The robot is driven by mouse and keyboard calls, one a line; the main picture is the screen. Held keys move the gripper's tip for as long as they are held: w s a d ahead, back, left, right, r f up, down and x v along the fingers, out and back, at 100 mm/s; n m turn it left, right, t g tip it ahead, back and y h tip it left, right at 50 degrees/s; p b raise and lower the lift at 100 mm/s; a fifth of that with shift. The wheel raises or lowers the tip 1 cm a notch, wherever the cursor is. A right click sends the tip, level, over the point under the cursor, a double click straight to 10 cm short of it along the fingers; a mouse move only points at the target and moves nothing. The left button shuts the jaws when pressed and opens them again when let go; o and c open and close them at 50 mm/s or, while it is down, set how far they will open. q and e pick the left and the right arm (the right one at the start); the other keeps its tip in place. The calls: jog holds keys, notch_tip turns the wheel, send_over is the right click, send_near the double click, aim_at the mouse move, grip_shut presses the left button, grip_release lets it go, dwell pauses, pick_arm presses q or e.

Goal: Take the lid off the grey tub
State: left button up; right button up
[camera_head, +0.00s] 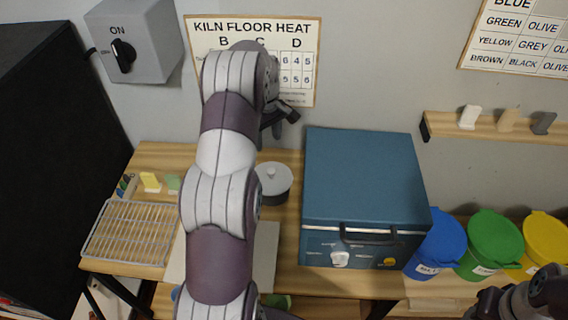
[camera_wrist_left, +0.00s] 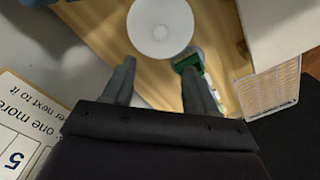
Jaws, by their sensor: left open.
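The grey tub (camera_head: 273,196) stands on the wooden table left of the blue kiln-like box, with its pale grey knobbed lid (camera_head: 272,176) on top. My left arm hides part of its left side. In the left wrist view the round lid (camera_wrist_left: 161,27) shows from above, ahead of the fingertips. My left gripper (camera_head: 281,122) is open and empty, above and behind the tub. Its two fingers also show in the left wrist view (camera_wrist_left: 158,72), apart from the lid. My right arm shows at the lower right corner, but its gripper is out of frame.
The blue box (camera_head: 365,175) stands close right of the tub. Blue (camera_head: 437,246), green (camera_head: 489,245) and yellow (camera_head: 545,240) tubs stand right. The wall is close behind.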

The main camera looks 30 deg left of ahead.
pick_arm(q)
jog(key=b, duration=0.4)
send_over(271, 170)
jog(key=f, duration=0.3)
jog(key=w+f, duration=0.1)
jog(key=shift+a+f, duration=0.25)
jog(key=shift+f, duration=0.05)
jog(key=shift+s+a+f+b, duration=0.1)
jog(key=shift+s+f+b, duration=0.3)
jog(key=shift+f+b, duration=0.25)
jog(key=shift+s+a+f+b, duration=0.1)
jog(key=shift+s+f+b, duration=0.3)
jog(key=shift+f+b, duration=0.15)
jog(key=f, duration=0.1)
jog(key=f+p, duration=0.1)
jog(key=f, duration=0.1)
jog(key=d+f+p, duration=0.1)
jog(key=f, duration=0.1)
jog(key=shift+w, duration=0.3)
jog(key=shift+s+f, duration=0.1)
jog(key=shift+s, duration=0.1)
grip_shut()
